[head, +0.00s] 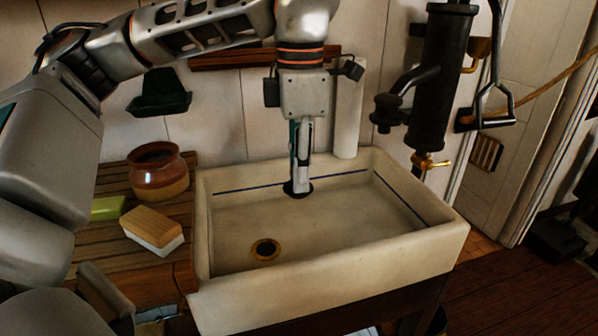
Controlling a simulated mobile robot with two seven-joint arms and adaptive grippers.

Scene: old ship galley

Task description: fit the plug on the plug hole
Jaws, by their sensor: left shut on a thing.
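The plug (289,188) is a small dark disc at the tip of my left gripper (300,182). My left gripper points straight down and is shut on the plug. It holds the plug over the back part of the pale sink (448,246), in front of the back wall. The gripper fingers hide part of the plug. The plug hole (265,249) is a brass-rimmed dark opening in the sink floor, nearer and to the left of the plug. The hole is uncovered. My right gripper does not show.
A wooden drainboard (110,184) left of the sink holds a brown pot (158,171), a green soap bar (107,208) and a brush (152,229). A black hand pump (440,90) stands behind the sink at right. The sink floor is otherwise clear.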

